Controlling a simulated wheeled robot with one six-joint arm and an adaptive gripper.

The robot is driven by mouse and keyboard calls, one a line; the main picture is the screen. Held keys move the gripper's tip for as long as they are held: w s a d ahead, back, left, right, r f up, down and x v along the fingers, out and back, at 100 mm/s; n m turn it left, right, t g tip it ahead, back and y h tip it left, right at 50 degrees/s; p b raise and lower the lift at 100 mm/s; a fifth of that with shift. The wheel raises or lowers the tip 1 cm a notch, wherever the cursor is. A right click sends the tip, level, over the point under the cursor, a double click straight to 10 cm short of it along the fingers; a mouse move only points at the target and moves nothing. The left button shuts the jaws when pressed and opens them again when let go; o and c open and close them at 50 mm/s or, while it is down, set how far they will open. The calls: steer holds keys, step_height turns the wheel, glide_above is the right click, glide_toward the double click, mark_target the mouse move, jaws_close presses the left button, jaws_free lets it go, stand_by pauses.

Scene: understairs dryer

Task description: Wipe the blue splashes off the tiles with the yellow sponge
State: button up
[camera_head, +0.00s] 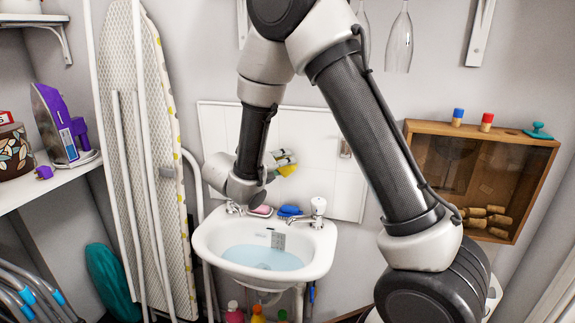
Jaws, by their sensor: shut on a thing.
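The white tiles (318,190) form a panel on the wall behind the sink. My gripper (282,160) is in front of the tiles, above the back of the sink. It is shut on the yellow sponge (288,170), which shows only in part at the fingers. I cannot tell whether the sponge touches the tiles. I see no blue splashes on the visible tiles; my arm hides part of the panel's left side.
The sink (212,243) holds bluish water. A pink soap (261,211), a blue item (290,211) and taps (318,208) sit along its back rim. An ironing board (140,150) stands left. A wooden cabinet (480,132) hangs right. Glasses (399,40) hang above.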

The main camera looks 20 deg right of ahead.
steer(key=shift+w+a, duration=0.65)
steer(key=shift+a, duration=0.3)
steer(key=shift+w+a, duration=0.65)
steer(key=shift+a, duration=0.25)
steer(key=shift+s+d, duration=0.7)
steer(key=shift+d, duration=0.3)
steer(key=shift+s+d, duration=0.75)
steer(key=shift+d, duration=0.25)
steer(key=shift+s+d, duration=0.7)
steer(key=shift+d, duration=0.3)
steer(key=shift+w+a, duration=0.55)
steer(key=shift+a, duration=0.25)
steer(key=shift+w+a, duration=0.5)
steer(key=shift+a, duration=0.25)
steer(key=shift+w+a, duration=1.15)
steer(key=shift+a, duration=0.25)
steer(key=s+a, duration=0.3)
steer(key=s, duration=0.2)
steer(key=shift+a, duration=0.25)
